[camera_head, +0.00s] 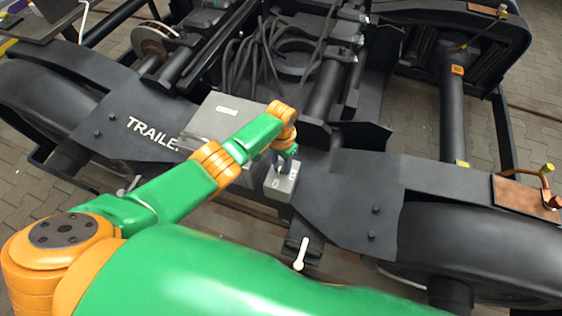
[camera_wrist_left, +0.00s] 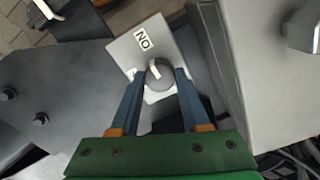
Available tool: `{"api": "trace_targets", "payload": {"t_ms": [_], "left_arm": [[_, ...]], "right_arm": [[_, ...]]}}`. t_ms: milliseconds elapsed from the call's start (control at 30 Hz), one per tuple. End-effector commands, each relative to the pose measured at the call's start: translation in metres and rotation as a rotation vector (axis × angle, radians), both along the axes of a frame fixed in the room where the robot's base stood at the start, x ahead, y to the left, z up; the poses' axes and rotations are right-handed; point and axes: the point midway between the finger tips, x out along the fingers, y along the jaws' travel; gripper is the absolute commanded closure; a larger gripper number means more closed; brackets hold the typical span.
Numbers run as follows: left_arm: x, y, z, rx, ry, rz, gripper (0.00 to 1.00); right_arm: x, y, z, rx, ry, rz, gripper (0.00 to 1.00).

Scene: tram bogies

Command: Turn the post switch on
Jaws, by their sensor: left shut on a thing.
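The post switch is a small light grey box (camera_head: 283,186) on the dark frame, near the middle of the head view. In the left wrist view its face (camera_wrist_left: 163,38) bears an upside-down "ON" label and a round grey knob (camera_wrist_left: 160,74) with a pale pointer mark. The mark lies on the side of the knob towards the ON label. My left gripper (camera_wrist_left: 161,78) is shut on the knob, one blue-grey finger on each side. In the head view my left gripper (camera_head: 282,164) reaches down onto the box, and my arm hides part of it. My right gripper is in neither view.
A larger grey box (camera_head: 215,118) stands left of the switch, close beside my left gripper. Dark cables (camera_head: 265,50) and tubes lie behind. A wheel (camera_head: 470,250) is at the right. A light-coloured lever (camera_head: 300,254) hangs below the switch.

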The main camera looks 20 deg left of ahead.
Motion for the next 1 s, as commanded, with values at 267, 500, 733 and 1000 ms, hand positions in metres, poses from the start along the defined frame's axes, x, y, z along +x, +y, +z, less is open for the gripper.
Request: {"api": "trace_targets", "payload": {"t_ms": [267, 500, 733, 1000], "left_arm": [[0.0, 0.0, 0.0, 0.0, -0.001, -0.004, 1.0], [0.0, 0.0, 0.0, 0.0, -0.001, -0.003, 0.24], [0.0, 0.0, 0.002, 0.0, -0.001, -0.003, 0.24], [0.001, 0.0, 0.058, -0.001, -0.003, -0.003, 0.24]], "right_arm": [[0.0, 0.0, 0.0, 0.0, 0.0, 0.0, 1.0], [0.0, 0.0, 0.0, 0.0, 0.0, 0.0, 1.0], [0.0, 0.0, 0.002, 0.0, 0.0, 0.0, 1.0], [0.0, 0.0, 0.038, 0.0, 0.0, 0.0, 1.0]]}}
